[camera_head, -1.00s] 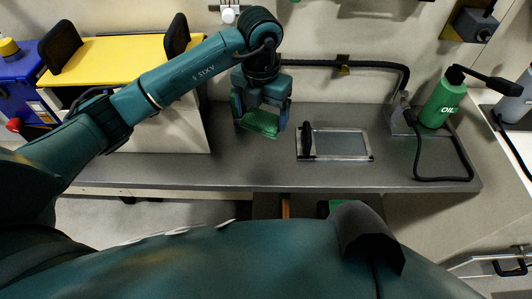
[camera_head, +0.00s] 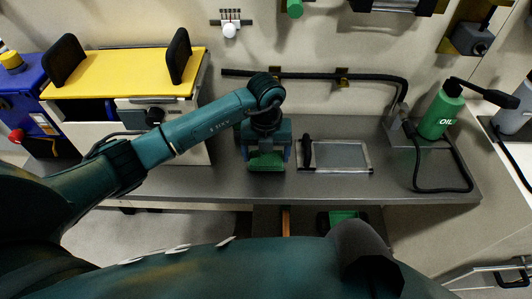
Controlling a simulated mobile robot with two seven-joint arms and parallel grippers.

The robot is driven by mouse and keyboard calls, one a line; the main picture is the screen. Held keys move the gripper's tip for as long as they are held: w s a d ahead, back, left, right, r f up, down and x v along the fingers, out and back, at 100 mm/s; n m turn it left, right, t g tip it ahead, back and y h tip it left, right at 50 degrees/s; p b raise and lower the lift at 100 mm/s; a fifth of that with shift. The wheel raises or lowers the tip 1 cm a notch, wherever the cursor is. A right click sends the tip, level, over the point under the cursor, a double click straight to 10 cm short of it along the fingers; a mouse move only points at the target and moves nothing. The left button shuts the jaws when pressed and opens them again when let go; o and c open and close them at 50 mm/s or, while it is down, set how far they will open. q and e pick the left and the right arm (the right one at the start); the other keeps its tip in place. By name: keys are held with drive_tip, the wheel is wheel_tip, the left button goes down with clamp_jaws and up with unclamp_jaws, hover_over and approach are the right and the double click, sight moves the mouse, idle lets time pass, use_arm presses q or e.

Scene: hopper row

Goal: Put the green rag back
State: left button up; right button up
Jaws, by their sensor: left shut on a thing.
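My left gripper (camera_head: 267,160) is over the grey metal bench (camera_head: 215,186), left of the flat framed tray. It is shut on the green rag (camera_head: 266,165), which shows as a bright green patch between the fingers. The rag is low, near the bench top; I cannot tell whether it touches it. Below the bench edge, another green item (camera_head: 343,217) shows in a dark opening. My right gripper is not in view.
The flat tray with a dark handle (camera_head: 334,156) lies on the bench close to the gripper's right. A green oil bottle (camera_head: 439,115) and a black hose (camera_head: 443,188) are at the right. A yellow-topped unit (camera_head: 125,70) stands at the left.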

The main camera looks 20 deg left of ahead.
sight(266, 157)
use_arm(q)
drive_tip(key=shift+f, duration=0.4)
drive_tip(key=shift+f, duration=0.2)
drive_tip(key=o, duration=1)
drive_tip(key=shift+r, duration=0.15)
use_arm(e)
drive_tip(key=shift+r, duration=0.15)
use_arm(q)
drive_tip(key=shift+r, duration=0.3)
wheel_tip(266, 157, up, 12)
drive_tip(key=b, duration=0.1)
drive_tip(key=shift+f, duration=0.2)
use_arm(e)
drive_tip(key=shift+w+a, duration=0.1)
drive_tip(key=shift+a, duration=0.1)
